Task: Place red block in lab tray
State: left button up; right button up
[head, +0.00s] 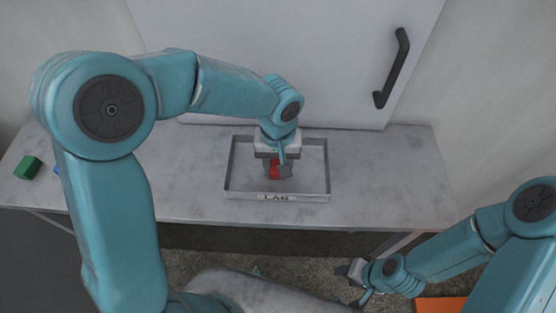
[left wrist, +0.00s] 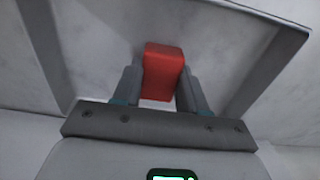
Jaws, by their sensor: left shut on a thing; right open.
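The red block (head: 274,171) is between the fingers of my left gripper (head: 277,168), which is shut on it inside the outline of the lab tray (head: 292,198). The left wrist view also shows the red block (left wrist: 163,70) between the two grey fingers of the left gripper (left wrist: 160,88), with the tray walls (left wrist: 262,80) around it. I cannot tell whether the block touches the tray floor. The tray is grey, shallow and labelled on its front edge. My right gripper (head: 356,276) is open and empty, low in front of the table.
The tray stands on a grey table (head: 385,180). A green block (head: 27,168) lies at the table's left end, and a bit of a blue thing (head: 56,170) shows beside my left arm. A white door with a dark handle (head: 392,68) stands behind. The table right of the tray is clear.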

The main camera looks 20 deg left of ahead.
pick_arm(q)
jog(key=shift+s+d+f, duration=0.1)
jog(key=o, duration=1.1)
jog(key=shift+r, duration=0.35)
notch_tip(320, 180, up, 12)
jog(key=shift+f, duration=0.15)
